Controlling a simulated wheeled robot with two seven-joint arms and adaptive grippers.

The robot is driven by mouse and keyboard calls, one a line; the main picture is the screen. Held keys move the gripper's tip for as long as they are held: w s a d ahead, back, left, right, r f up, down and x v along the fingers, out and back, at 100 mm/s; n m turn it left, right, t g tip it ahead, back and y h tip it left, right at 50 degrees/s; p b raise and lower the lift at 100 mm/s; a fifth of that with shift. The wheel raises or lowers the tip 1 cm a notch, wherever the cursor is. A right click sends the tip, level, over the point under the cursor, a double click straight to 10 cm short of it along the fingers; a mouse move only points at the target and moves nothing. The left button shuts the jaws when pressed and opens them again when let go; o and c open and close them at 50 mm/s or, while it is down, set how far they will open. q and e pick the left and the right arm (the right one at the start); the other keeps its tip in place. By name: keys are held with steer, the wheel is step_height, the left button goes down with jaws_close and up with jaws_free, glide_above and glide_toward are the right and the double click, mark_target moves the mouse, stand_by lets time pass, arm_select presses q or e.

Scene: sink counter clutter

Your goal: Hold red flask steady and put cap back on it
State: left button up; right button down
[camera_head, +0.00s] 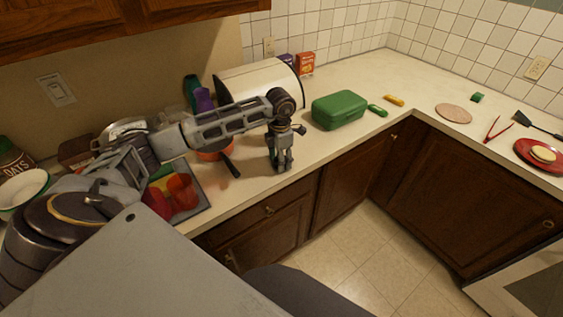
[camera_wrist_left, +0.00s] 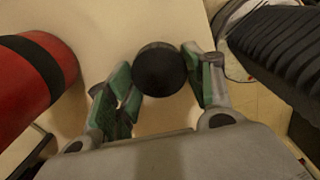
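A round black cap (camera_wrist_left: 160,69) shows in the left wrist view between the green-padded fingers of my left gripper (camera_wrist_left: 160,80), which touch its two sides. In the head view my left gripper (camera_head: 281,165) points down close above the counter near its front edge; the cap is not clear there. A red cylinder with a black band, seemingly the red flask (camera_wrist_left: 27,80), stands large at the left of the wrist view, apart from the fingers. In the head view I cannot pick it out for certain. My right gripper is not in view.
A green box (camera_head: 339,109) stands to the right. Bare counter (camera_head: 310,139) lies between the gripper and that box.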

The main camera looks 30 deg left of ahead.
arm_select(q)
steer(key=shift+c, duration=0.9)
steer(key=shift+r, duration=0.75)
step_height(320, 180, up, 7)
steer(key=shift+f+b, duration=0.1)
steer(key=shift+b, duration=0.45)
steer(key=shift+r, duration=0.85)
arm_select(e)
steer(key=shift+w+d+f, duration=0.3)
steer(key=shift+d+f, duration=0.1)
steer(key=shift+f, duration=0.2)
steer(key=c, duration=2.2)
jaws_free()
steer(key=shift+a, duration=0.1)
